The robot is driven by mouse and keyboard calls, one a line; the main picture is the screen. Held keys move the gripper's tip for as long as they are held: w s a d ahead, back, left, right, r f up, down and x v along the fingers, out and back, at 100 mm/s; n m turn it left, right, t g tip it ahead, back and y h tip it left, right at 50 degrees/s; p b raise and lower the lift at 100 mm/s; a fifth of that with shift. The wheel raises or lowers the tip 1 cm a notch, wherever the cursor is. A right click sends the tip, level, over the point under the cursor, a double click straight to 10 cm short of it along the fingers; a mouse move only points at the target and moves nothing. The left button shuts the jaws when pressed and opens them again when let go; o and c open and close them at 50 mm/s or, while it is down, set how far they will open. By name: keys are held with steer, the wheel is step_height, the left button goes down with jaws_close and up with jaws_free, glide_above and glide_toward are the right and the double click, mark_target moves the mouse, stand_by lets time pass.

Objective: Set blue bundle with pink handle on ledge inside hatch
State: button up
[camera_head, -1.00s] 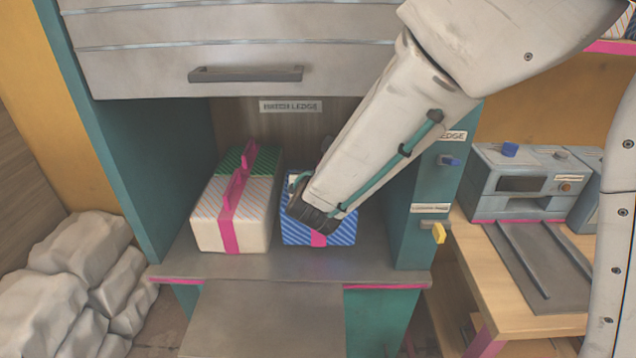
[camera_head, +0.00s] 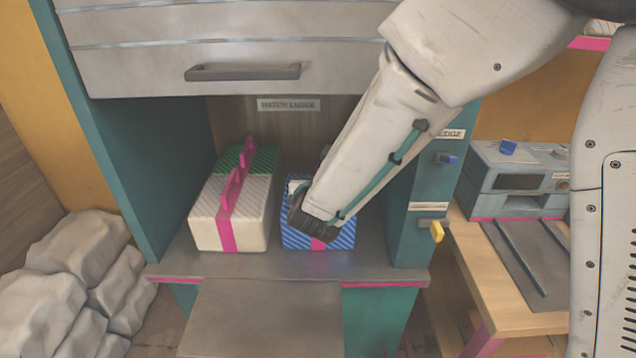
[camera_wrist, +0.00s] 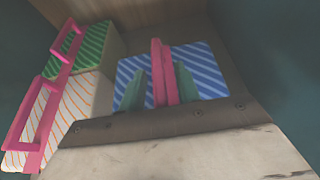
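The blue bundle (camera_head: 335,240), with diagonal white stripes and a pink band, sits upright on the grey ledge (camera_head: 215,262) inside the hatch, right of the middle. In the wrist view its striped top (camera_wrist: 203,64) and upright pink handle (camera_wrist: 160,72) show. My gripper (camera_wrist: 161,85) is over the bundle, with one green finger on each side of the handle. The fingers look open, with a small gap at the left finger; contact at the right one is unclear. In the head view my arm hides the handle and most of the bundle's top.
A white bundle (camera_head: 205,230) with orange stripes and a pink handle stands close on the left, with a green striped one (camera_head: 265,160) behind it. The hatch door (camera_head: 150,60) is raised above. Teal walls (camera_head: 160,150) flank the opening. Sacks (camera_head: 70,255) lie at left.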

steer(key=shift+r, duration=0.1)
steer(key=shift+s+r, duration=0.2)
steer(key=v, duration=1.1)
steer(key=shift+s, duration=0.25)
steer(key=shift+r, duration=0.15)
